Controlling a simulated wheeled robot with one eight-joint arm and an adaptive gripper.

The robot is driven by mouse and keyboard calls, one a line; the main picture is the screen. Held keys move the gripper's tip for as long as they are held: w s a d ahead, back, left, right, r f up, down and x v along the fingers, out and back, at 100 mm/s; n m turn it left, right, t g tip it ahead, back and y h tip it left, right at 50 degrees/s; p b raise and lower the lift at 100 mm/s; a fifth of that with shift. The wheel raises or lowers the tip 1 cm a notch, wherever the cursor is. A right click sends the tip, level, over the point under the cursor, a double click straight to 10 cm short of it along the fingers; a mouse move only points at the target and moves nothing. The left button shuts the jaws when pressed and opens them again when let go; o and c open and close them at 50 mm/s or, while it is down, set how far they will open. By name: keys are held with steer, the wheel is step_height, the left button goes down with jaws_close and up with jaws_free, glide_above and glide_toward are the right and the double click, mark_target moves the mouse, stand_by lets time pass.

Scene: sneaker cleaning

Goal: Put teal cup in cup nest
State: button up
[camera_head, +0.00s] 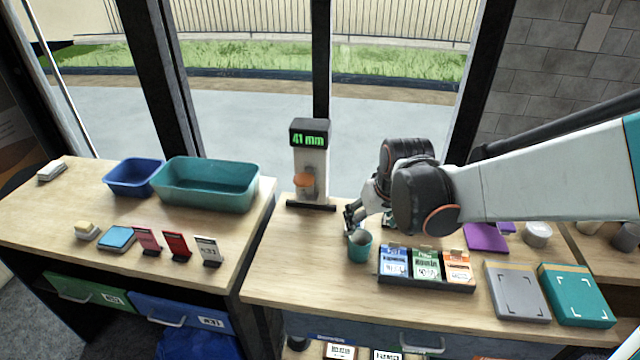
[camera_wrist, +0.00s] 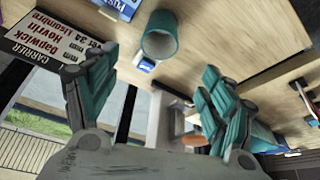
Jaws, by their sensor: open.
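My gripper (camera_head: 352,216) is just behind and above the cup in the head view. In the wrist view my gripper (camera_wrist: 160,66) is open, with its teal fingers spread and nothing between them. I cannot tell which thing is the cup nest.
A rack (camera_head: 427,284) of several coloured packs stands right of the cup. A device (camera_head: 311,160) reading "41 mm" stands behind it. Grey (camera_head: 517,290) and teal (camera_head: 577,294) flat boxes lie at the right. Table left of the cup is clear. A teal bin (camera_head: 206,188) sits on the left table.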

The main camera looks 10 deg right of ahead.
mark_target(360, 238)
steer(key=b+x, duration=0.6)
steer(key=x, duration=0.7)
steer(key=shift+w+f, duration=0.1)
steer(key=shift+f, duration=0.1)
steer(key=shift+r, duration=0.1)
steer(key=c, duration=1.1)
steer(key=shift+o, duration=0.2)
steer(key=shift+r, duration=0.1)
